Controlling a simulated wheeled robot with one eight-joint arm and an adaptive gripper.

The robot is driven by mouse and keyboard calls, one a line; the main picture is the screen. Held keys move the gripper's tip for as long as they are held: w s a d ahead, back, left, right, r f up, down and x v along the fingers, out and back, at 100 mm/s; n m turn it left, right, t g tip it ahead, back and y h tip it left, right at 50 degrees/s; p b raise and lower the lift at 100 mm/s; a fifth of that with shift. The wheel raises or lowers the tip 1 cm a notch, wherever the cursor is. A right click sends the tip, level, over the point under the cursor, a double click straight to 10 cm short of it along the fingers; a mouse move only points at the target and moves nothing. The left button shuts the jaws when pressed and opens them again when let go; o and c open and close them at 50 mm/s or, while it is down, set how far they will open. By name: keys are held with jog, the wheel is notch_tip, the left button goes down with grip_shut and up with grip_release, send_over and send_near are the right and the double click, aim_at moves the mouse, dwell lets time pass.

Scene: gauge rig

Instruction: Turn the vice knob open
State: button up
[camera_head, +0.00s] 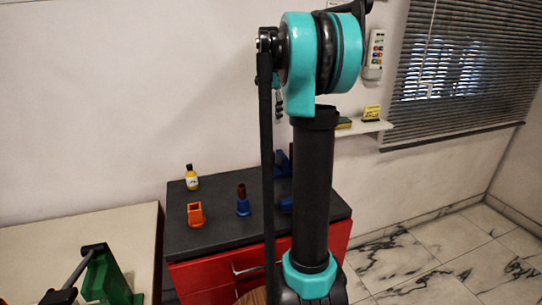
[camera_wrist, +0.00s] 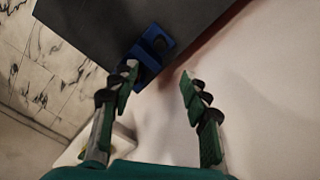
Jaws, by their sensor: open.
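A blue fixture, seemingly the vice (camera_wrist: 151,48), sits at the edge of the dark cabinet top in the wrist view. No knob can be made out clearly on it. In the head view, blue parts (camera_head: 282,163) show beside my arm, which hides most of what is there. My gripper (camera_wrist: 159,78) is open and empty in the wrist view. Its left finger overlaps the lower part of the blue fixture in the picture; contact cannot be told. Its right finger is over the pale wall. The gripper is not visible in the head view.
The dark cabinet top (camera_head: 217,231) also bears a yellow bottle (camera_head: 192,178), an orange block (camera_head: 196,214) and a blue holder with a brown piece (camera_head: 243,203). A pale table (camera_head: 60,240) with a green device (camera_head: 105,277) stands left. A small shelf (camera_head: 372,128) is behind; marble floor lies right.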

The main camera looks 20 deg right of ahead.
aim_at(271, 153)
notch_tip(271, 153, down, 17)
jog(key=shift+r, duration=0.1)
dwell(0.4)
grip_shut()
